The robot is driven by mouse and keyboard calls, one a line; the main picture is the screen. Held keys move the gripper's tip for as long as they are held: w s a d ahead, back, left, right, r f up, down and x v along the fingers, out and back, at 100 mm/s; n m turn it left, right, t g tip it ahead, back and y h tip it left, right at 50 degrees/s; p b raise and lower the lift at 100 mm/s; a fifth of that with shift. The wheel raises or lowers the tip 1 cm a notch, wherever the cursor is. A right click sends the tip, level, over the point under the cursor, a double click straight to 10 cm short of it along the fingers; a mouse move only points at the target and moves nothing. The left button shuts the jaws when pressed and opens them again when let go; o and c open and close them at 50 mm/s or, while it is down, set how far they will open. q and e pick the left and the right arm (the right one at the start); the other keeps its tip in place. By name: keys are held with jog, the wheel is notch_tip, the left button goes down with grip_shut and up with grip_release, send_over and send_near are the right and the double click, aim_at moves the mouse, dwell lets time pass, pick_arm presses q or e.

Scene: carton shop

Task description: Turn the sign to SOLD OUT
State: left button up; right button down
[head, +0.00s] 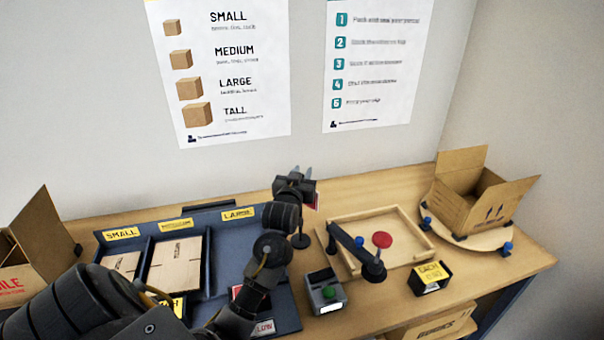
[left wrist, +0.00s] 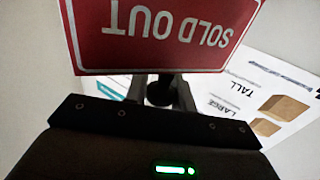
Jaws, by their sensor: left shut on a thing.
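The sign is a red plate with a white border; in the left wrist view it (left wrist: 165,35) shows the words SOLD OUT, upside down in that picture. My left gripper (head: 301,172) is shut on the sign, its fingers meeting at the plate's edge in the left wrist view (left wrist: 160,88). In the head view only a thin red sliver of the sign (head: 317,198) shows beside the gripper; the rest is hidden behind it. A dark round foot (head: 300,241) stands below the gripper. My right gripper is out of the picture.
A dark carton rack (head: 195,213) with SMALL and LARGE labels is at left. A device with a green button (head: 328,293) stands in front, beside a wooden tray (head: 428,245) with a black arm and red disc. An open carton (head: 480,193) sits on a round turntable at right.

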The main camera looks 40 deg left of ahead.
pick_arm(q)
jog(key=shift+s+a+n+g+y+p, duration=0.2)
jog(key=shift+n+g+y+p, duration=0.1)
jog(key=shift+n+g+y, duration=1.65)
jog(key=shift+s+a+n+g+y+p, duration=0.1)
jog(key=shift+s+n+g+y+p, duration=0.2)
jog(key=shift+n+g+y, duration=1.6)
jog(key=shift+s+a+n+g+y+p, duration=0.15)
jog(key=shift+n+g+y+p, duration=0.2)
jog(key=shift+n+g+y, duration=1.6)
jog(key=shift+m+g+h, duration=0.3)
jog(key=shift+g+h, duration=0.4)
jog(key=shift+r, duration=0.1)
jog(key=o, duration=1)
jog(key=shift+c, duration=0.2)
